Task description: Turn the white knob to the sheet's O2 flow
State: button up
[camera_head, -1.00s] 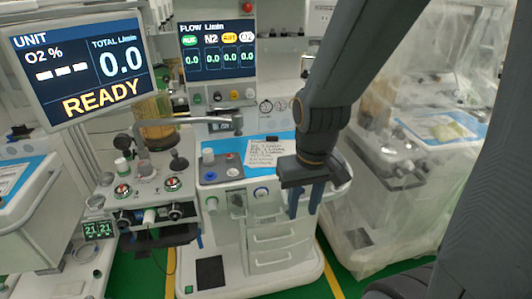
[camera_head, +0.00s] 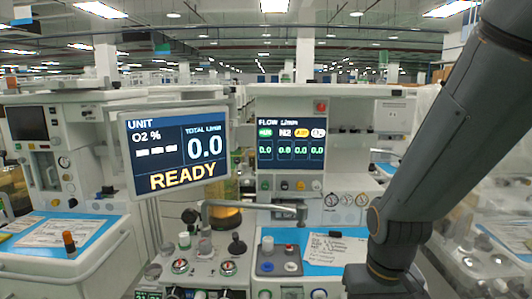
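A row of small knobs sits under the FLOW L/min screen (camera_head: 292,142). The white knob (camera_head: 316,185) is at the row's right end, below the O2 column. All flow readings show 0.0. The handwritten sheet (camera_head: 337,250) lies on the cart's blue top; its writing is too small to read here. My gripper (camera_head: 385,283) is at the bottom edge, right of and below the sheet, well apart from the white knob. Its fingers are cut off by the frame.
The UNIT screen (camera_head: 176,148) shows READY and total 0.0. A bent metal arm (camera_head: 250,207) crosses below the flow panel. Small knobs and bottles stand on the cart top. Another cart (camera_head: 65,250) is at left, plastic-covered equipment at right.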

aim_at(317, 186)
jog(key=u, duration=0.4)
jog(key=i, duration=0.4)
jog(key=u, duration=0.15)
